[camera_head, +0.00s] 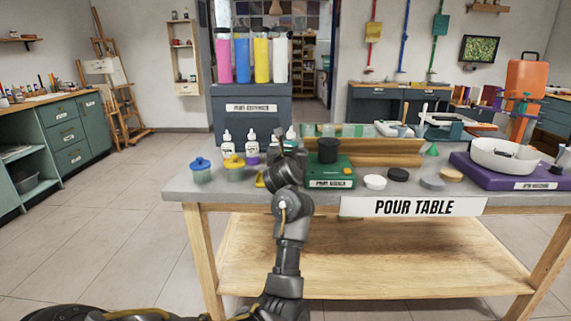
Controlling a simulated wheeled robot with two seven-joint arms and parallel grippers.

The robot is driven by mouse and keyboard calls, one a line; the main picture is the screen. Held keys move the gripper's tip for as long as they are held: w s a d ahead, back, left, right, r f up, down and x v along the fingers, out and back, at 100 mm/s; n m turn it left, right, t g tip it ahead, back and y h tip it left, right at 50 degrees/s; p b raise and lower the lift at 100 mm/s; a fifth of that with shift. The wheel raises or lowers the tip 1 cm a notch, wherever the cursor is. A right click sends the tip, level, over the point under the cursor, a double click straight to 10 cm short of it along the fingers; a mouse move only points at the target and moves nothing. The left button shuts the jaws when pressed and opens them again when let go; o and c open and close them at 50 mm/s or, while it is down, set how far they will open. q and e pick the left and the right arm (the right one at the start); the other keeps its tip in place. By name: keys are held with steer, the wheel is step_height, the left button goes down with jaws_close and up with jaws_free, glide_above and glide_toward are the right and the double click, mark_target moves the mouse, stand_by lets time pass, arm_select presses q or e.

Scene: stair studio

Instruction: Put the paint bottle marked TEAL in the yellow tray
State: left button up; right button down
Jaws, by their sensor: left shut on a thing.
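My left gripper (284,146) is over the pour table (185,190), seen from behind and shut on a small white-tipped paint bottle (291,132). The gripper hides most of this bottle, and its marking cannot be read. Two more white squeeze bottles, one at the left (227,142) and one with a purple base (252,145), stand on the table left of the gripper. Their labels are too small to read. A bit of yellow (260,181) shows beside my wrist; I cannot tell whether it is the yellow tray. My right gripper is not in view.
A green scale (331,175) with a black cup (328,150) is close right of my wrist. Several discs and a purple stand (510,176) with a white bowl (500,155) lie further right.

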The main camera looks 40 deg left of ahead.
arm_select(q)
steer(key=shift+s+a+f, duration=0.1)
steer(key=shift+a+f, duration=0.25)
steer(key=shift+f, duration=0.05)
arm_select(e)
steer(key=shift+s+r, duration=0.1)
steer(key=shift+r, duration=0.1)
arm_select(q)
steer(key=f, duration=0.3)
steer(key=shift+a+f+b, duration=0.1)
steer(key=shift+a+b, duration=0.2)
steer(key=shift+a, duration=0.1)
steer(key=shift+f, duration=0.3)
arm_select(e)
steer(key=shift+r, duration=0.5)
arm_select(q)
steer(key=shift+f, duration=0.1)
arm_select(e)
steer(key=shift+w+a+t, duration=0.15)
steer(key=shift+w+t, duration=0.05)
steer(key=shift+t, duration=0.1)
arm_select(q)
steer(key=o, duration=1.1)
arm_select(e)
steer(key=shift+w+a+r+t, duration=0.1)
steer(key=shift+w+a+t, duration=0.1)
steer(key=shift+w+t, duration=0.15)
